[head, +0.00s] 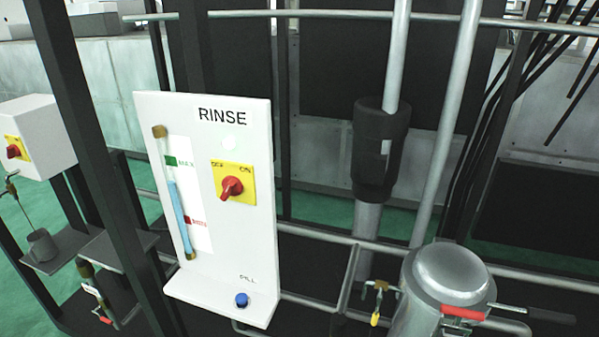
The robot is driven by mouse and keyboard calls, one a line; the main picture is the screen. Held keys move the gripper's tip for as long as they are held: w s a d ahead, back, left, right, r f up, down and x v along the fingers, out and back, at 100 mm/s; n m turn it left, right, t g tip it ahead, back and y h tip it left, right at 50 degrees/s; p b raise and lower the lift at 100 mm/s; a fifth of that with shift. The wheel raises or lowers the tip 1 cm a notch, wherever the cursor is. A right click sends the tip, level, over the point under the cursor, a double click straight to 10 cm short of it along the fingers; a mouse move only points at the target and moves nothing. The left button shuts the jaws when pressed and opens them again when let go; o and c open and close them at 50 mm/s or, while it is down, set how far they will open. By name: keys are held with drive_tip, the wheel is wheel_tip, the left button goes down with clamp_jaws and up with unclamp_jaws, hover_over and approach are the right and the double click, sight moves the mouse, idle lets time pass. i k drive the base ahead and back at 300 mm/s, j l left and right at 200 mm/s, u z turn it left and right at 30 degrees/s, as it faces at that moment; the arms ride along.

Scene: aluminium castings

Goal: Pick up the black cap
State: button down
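No loose black cap can be made out in the head view. A thick black cylindrical sleeve (368,160) sits around an upright grey pipe right of centre; I cannot tell whether it is the cap. A small dark grey cup-like piece (41,245) stands on a grey shelf at the far left, below a thin rod. My gripper is not in view.
A white RINSE panel (240,225) with a red rotary switch (231,188), a sight tube and a blue FILL button (241,300) stands at centre left. A metal canister (445,285) with red-handled valve (463,313) is at lower right. Dark posts and pipes crowd the space.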

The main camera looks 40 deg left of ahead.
sight(80, 262)
drive_tip(key=u, duration=2.9)
drive_tip(key=i+j+z, duration=0.1)
drive_tip(key=z, duration=0.55)
drive_tip(key=i+j+z, duration=0.25)
drive_tip(key=j+z, duration=0.3)
drive_tip(key=i+j+z, duration=0.15)
drive_tip(key=j, duration=0.3)
drive_tip(key=i+j+z, duration=0.1)
drive_tip(key=j, duration=0.3)
drive_tip(key=i+j, duration=0.1)
drive_tip(key=j, duration=0.4)
drive_tip(key=i+j+z, duration=0.15)
drive_tip(key=j, duration=0.9)
drive_tip(key=i+z, duration=0.05)
